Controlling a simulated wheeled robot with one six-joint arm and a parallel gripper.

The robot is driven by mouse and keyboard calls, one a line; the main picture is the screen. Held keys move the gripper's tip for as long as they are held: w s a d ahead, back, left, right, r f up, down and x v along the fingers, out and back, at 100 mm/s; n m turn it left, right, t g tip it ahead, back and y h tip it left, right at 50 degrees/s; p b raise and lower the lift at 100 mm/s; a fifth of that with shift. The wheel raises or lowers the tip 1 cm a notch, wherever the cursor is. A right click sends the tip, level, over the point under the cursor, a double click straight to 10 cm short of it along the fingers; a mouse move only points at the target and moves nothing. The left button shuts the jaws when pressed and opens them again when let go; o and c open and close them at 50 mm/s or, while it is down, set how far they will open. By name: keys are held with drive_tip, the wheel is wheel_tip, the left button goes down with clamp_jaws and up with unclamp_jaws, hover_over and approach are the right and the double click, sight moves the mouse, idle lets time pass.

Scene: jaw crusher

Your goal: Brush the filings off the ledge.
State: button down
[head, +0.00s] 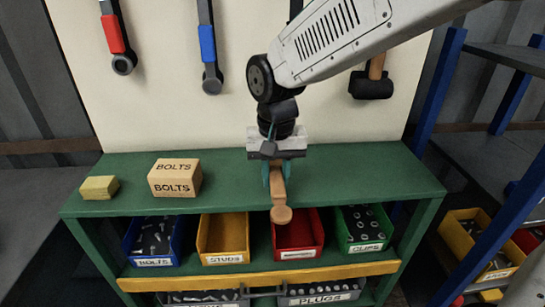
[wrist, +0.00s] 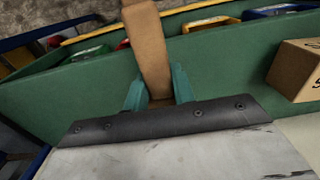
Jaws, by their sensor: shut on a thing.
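My gripper (head: 278,176) is shut on a tan wooden piece (head: 281,212) with a rounded end, likely the brush. It points down past the front edge of the green bench top. No bristles can be made out. In the wrist view the teal fingers of my gripper (wrist: 160,90) close on both sides of the wooden piece (wrist: 148,45), which reaches away to the top edge. No filings can be made out, and no ledge of a crusher is in view.
The green bench top (head: 350,180) carries a BOLTS box (head: 174,178) and a yellowish block (head: 99,187). Labelled bins, including STUDS (head: 222,239) and CLIPS (head: 364,229), stand below. A blue-post shelf (head: 478,168) stands at right. The bench's right part is clear.

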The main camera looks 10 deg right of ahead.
drive_tip(key=shift+r, duration=2.65)
